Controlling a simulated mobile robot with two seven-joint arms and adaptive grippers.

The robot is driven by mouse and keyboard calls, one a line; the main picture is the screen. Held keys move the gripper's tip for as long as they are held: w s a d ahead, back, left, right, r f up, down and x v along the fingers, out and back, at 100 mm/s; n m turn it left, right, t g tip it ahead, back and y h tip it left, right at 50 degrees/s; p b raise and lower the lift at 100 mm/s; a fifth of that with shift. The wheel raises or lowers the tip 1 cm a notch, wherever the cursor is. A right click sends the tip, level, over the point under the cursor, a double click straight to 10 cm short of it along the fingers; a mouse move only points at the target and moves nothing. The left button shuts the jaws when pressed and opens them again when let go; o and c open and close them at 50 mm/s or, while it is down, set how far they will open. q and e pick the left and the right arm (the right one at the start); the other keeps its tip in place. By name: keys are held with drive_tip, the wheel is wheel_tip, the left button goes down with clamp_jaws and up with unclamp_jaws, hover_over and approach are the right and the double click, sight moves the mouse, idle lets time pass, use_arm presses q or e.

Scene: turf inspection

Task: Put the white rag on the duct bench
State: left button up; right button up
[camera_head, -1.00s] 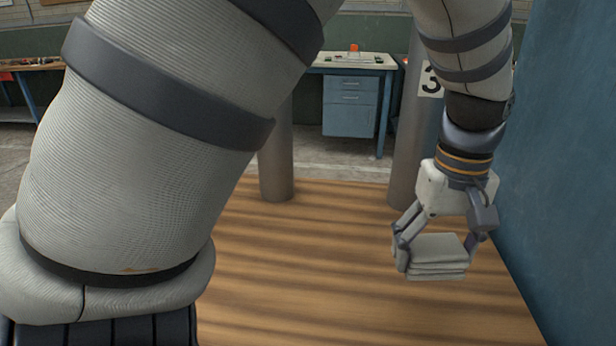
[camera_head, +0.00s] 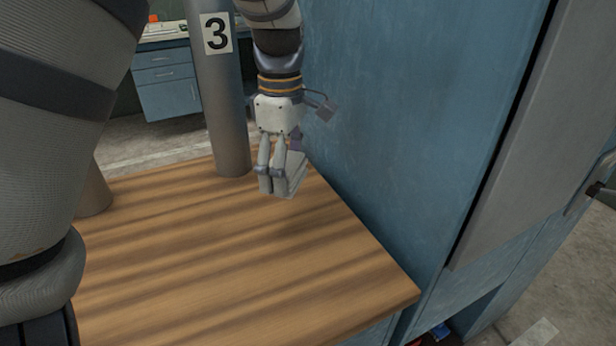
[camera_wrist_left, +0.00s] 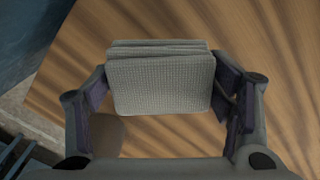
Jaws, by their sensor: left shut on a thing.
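The white rag (camera_head: 295,176) is a folded, pale grey-white stack of cloth. My left gripper (camera_head: 279,180) points down and is shut on it, above the wooden top of the duct bench (camera_head: 220,265). In the left wrist view the rag (camera_wrist_left: 160,82) sits between the two fingers of my left gripper (camera_wrist_left: 160,100), with the wood grain behind it. I cannot tell exactly how high the rag is above the wood. My right gripper is not in view.
A grey duct (camera_head: 222,110) marked 3 rises behind the gripper, and another stands at the left. A tall blue cabinet (camera_head: 400,130) borders the bench on the right. The front of the wooden top is clear. A blue drawer unit (camera_head: 165,82) stands farther back.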

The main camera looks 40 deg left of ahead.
use_arm(q)
drive_tip(key=b, duration=0.1)
hover_over(288, 203)
wheel_tip(288, 203, down, 6)
drive_tip(key=shift+s+d+r, duration=0.1)
wheel_tip(288, 203, down, 4)
drive_tip(key=shift+r, duration=0.4)
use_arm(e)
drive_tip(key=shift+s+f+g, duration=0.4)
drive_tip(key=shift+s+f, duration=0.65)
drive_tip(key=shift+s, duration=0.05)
use_arm(q)
drive_tip(key=o, duration=1.1)
drive_tip(key=shift+f, duration=0.2)
drive_tip(key=shift+r, duration=0.1)
wheel_tip(288, 203, up, 12)
drive_tip(key=shift+r, duration=0.15)
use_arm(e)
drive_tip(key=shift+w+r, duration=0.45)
